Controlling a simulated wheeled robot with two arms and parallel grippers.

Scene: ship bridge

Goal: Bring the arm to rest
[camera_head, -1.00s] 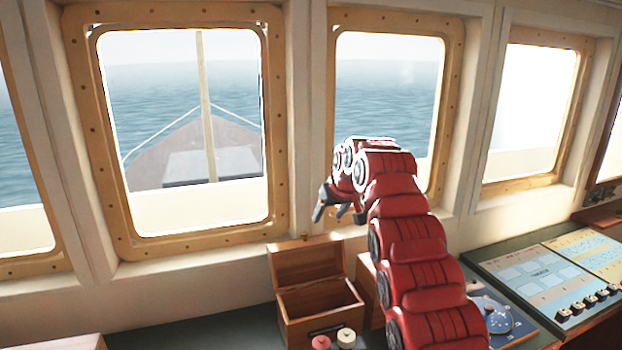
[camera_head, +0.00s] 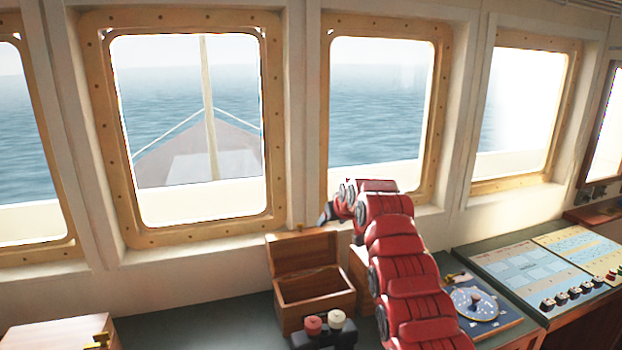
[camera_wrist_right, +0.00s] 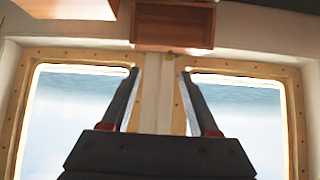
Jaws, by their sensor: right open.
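My right arm is red and reaches up from the lower right of the head view. My right gripper (camera_head: 327,216) is small there, left of the arm's bent end, in front of the wall between two windows and above the open wooden box (camera_head: 316,307). In the right wrist view, my right gripper (camera_wrist_right: 160,95) has two dark fingers spread apart with nothing between them. The wooden box also shows upside down at the top of that view (camera_wrist_right: 174,44). My left gripper is not in any frame.
On the dark green counter (camera_head: 190,325) lie a dark block with a red and a cream knob (camera_head: 325,322), a blue chart with a round dial (camera_head: 474,304) and a control panel (camera_head: 520,270). A wooden box with a brass latch (camera_head: 60,335) stands at lower left. Windows line the wall.

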